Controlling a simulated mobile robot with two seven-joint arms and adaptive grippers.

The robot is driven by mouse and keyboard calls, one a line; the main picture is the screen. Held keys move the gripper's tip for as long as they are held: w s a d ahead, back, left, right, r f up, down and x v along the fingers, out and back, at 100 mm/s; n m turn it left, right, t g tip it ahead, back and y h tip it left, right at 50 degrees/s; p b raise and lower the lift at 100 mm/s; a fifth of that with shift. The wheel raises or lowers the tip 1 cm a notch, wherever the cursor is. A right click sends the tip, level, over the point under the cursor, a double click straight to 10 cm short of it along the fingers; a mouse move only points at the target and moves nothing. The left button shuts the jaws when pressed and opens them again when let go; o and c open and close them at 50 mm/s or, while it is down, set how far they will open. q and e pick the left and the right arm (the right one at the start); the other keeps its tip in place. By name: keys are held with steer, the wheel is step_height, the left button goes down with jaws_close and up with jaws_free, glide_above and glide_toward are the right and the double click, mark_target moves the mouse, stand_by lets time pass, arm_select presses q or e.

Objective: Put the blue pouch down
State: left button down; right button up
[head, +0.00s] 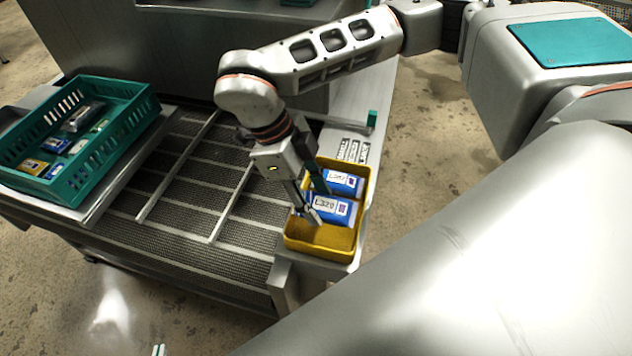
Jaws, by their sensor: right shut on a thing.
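My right gripper (312,208) reaches down into a yellow bin (318,252). It is shut on a blue pouch (347,215) with a white label, at the pouch's left end. The pouch is inside the bin, and part of it is hidden by the fingers. Whether it touches the bin floor is hard to tell. A second blue pouch (350,187) with a white label lies behind it in the same bin. Of my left gripper (158,350) only small tips show at the bottom edge.
A green basket (120,133) with several pouches and a grey item stands at the left. A slatted mesh bed (190,235) lies between basket and bin. The front part of the bin is bare. A small green post (372,120) stands behind the bin.

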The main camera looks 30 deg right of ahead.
mark_target(322, 231)
step_height(322, 231, down, 8)
steer(key=shift+f, duration=0.1)
stand_by(0.4)
steer(key=o, duration=0.9)
steer(key=shift+f, duration=0.1)
steer(key=shift+c, duration=0.2)
steer(key=v, duration=1.2)
steer(key=shift+r+b, duration=0.25)
steer(key=shift+b, duration=0.2)
steer(key=shift+d, duration=0.1)
